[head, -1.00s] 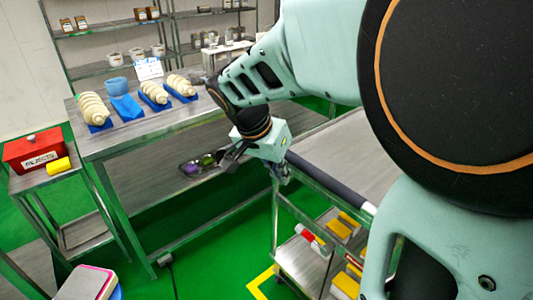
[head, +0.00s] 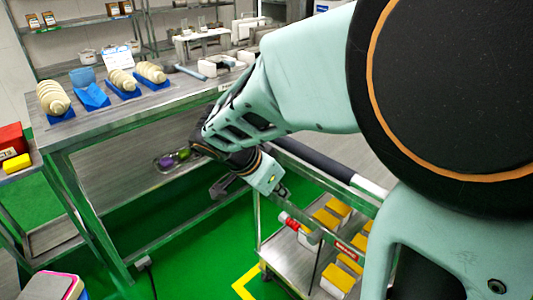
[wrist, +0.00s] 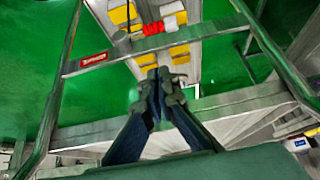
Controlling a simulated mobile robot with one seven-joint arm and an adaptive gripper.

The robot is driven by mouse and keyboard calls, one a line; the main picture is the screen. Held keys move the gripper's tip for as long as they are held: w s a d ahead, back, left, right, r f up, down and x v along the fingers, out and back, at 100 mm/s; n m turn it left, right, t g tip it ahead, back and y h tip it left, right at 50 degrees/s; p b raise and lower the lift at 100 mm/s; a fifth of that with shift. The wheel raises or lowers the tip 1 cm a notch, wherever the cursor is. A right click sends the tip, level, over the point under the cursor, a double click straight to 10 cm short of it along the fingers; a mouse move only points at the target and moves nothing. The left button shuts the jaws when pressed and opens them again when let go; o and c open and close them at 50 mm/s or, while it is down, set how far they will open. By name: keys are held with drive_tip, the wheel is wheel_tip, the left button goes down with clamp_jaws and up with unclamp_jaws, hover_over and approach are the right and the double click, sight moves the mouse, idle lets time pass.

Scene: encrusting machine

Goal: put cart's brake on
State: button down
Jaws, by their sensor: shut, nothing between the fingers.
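The cart is a metal frame trolley with a dark push handle (head: 315,159) and a lower shelf holding yellow and white blocks (head: 338,278). A red label (head: 347,247) is on one of its rails; the label also shows in the wrist view (wrist: 94,59). A dark caster (head: 265,273) shows at the cart's near lower corner; I cannot make out a brake pedal. My gripper (head: 281,191) is at the handle end of the cart, below the handle, pointing down. In the wrist view my gripper (wrist: 160,72) is shut and empty, with cart rails around it.
A steel table (head: 150,105) stands at the left with pale ridged pieces on blue holders (head: 122,82). A small side table with a red box (head: 11,138) is at the far left. Green floor (head: 205,250) is open between table and cart. Yellow floor tape (head: 243,285) lies near the cart.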

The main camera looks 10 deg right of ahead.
drive_tip(key=b, duration=0.2)
hover_over(290, 225)
drive_tip(key=f, duration=0.8)
drive_tip(key=shift+d, duration=0.25)
wheel_tip(290, 225, down, 4)
drive_tip(key=shift+a+r+b, duration=0.1)
drive_tip(key=shift+r+b, duration=0.15)
drive_tip(key=shift+b, duration=0.5)
drive_tip(key=shift+a+f, duration=0.1)
drive_tip(key=shift+f, duration=0.3)
drive_tip(key=shift+a+f, duration=0.1)
drive_tip(key=shift+f, duration=0.1)
